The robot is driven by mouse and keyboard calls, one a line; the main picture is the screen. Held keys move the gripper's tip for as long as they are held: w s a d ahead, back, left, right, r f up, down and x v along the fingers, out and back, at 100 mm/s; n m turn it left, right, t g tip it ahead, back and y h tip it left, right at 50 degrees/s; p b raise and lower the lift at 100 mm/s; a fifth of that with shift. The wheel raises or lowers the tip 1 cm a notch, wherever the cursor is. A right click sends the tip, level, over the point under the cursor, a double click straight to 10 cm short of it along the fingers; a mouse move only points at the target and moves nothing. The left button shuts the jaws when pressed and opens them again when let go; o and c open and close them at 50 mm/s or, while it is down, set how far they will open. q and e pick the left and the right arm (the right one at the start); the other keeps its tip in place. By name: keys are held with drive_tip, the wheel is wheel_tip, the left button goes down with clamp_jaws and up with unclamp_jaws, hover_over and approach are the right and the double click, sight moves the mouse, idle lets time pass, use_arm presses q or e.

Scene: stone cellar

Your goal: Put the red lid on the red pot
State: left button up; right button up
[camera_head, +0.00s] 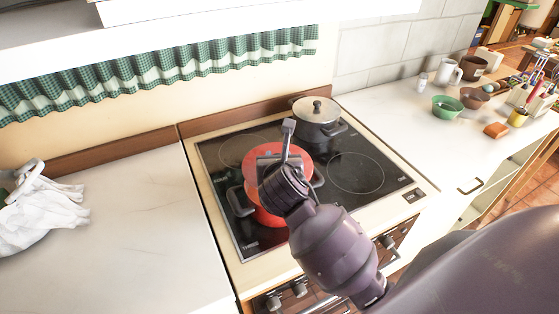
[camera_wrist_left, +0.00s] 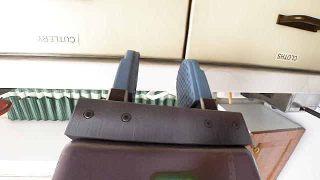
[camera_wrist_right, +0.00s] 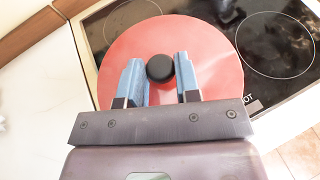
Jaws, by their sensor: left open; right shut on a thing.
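The red pot (camera_head: 264,216) stands on the black glass hob in the head view, its dark handles to the sides. The red lid (camera_head: 298,156) is over the pot's top; it also shows as a wide disc in the right wrist view (camera_wrist_right: 215,55). My right gripper (camera_wrist_right: 157,66) is shut on the lid's black knob (camera_wrist_right: 160,69). My right arm hides part of lid and pot, and I cannot tell whether the lid touches the rim. My left gripper (camera_wrist_left: 158,75) is open and empty in the left wrist view, away from the pot.
A grey lidded pot (camera_head: 318,122) stands at the back of the hob (camera_head: 355,172). Bowls, mugs and small items, including a green bowl (camera_head: 446,107), stand on the right counter. A white cloth (camera_head: 45,215) lies on the left counter, whose middle is clear.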

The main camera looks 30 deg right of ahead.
drive_tip(key=shift+w+r, duration=0.15)
drive_tip(key=shift+a+f, duration=0.15)
drive_tip(key=shift+f, duration=2.95)
drive_tip(key=o, duration=1.1)
drive_tip(key=shift+c, duration=0.2)
drive_tip(key=v, duration=1.1)
drive_tip(key=shift+f, duration=0.15)
